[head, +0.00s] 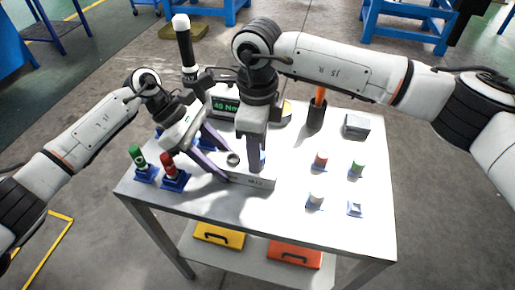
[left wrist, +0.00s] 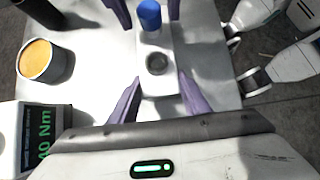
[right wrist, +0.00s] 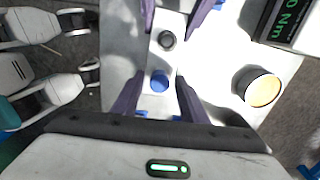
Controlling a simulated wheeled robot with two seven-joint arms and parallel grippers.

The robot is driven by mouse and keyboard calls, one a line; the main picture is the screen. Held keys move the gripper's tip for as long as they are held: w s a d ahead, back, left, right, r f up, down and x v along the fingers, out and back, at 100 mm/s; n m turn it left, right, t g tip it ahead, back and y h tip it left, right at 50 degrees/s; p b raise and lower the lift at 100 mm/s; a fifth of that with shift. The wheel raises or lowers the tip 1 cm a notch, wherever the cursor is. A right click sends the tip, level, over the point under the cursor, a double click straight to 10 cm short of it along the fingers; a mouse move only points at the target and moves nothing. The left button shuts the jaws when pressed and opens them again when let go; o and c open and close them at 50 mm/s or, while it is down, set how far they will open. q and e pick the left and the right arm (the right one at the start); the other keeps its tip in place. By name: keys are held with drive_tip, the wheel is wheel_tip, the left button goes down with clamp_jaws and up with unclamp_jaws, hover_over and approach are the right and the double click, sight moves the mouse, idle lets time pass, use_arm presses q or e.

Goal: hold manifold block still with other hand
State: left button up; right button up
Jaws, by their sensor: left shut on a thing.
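The manifold block (head: 250,181) is a pale grey, oblong block lying on the table. It has a dark round port (left wrist: 157,63) and a blue cap (right wrist: 160,80) on its top. My left gripper (head: 229,165) is shut on the block, with its purple fingers along both sides near the port. My right gripper (head: 255,168) points down over the block's other end. Its fingers stand apart on either side of the blue cap, without visibly closing on it. In the head view, my right gripper hides most of the cap.
Green (head: 138,156) and red (head: 168,166) capped pieces stand in blue holders at the left. A torque display (head: 226,106) stands behind the block. A dark cup (head: 316,117), a grey box (head: 356,125) and several small capped parts stand at the right. The front edge is clear.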

drive_tip(key=n, duration=0.7)
drive_tip(key=shift+s, duration=0.1)
drive_tip(key=n, duration=0.6)
drive_tip(key=shift+n, duration=0.3)
drive_tip(key=n, duration=0.4)
drive_tip(key=shift+s+d+n, duration=0.1)
drive_tip(key=shift+n, duration=0.3)
drive_tip(key=n, duration=0.5)
drive_tip(key=c, duration=1)
drive_tip(key=m, duration=0.5)
clamp_jaws()
